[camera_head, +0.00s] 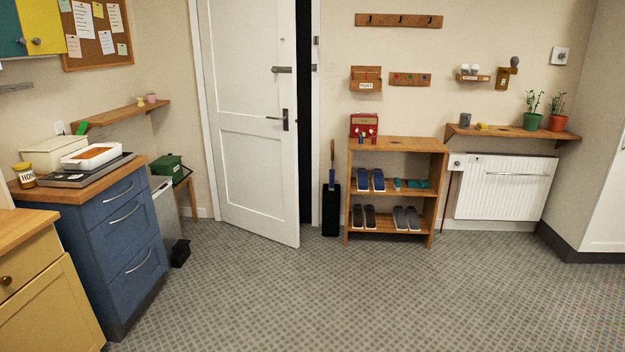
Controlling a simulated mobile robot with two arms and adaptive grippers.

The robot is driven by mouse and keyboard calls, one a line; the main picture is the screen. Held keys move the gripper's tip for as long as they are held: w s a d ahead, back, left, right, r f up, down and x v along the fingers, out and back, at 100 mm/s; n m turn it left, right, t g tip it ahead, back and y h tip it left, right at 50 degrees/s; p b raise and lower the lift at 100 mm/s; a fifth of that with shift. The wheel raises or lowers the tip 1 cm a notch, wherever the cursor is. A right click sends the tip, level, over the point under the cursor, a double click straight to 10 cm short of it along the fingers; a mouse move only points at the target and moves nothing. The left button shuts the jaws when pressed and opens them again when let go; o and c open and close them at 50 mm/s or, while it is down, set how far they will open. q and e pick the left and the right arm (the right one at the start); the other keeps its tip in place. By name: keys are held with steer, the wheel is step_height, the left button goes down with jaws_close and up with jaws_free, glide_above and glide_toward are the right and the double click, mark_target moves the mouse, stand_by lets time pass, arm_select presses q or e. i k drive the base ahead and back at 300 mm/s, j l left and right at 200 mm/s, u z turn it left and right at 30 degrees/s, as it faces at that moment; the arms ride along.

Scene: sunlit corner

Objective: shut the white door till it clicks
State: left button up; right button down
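The white door (246,150) stands ajar in the back wall. Its left edge is at the frame and its free right edge is swung out toward me. A dark gap (304,120) shows between that edge and the right door jamb (314,70). A dark lever handle (281,119) sits near the free edge at mid height, and a second metal fitting (281,69) is above it. Neither of my grippers shows in the head view.
Right of the doorway stand a narrow black holder (331,211) and a wooden shoe rack (397,144). A white radiator (504,195) is farther right. Blue drawers (125,235) and a yellow cabinet (50,307) line the left. The patterned floor (330,295) before the door is clear.

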mark_target(255, 156)
steer(key=i, duration=1.15)
steer(key=i+z, duration=0.1)
steer(key=i, duration=1)
steer(key=j, duration=0.1)
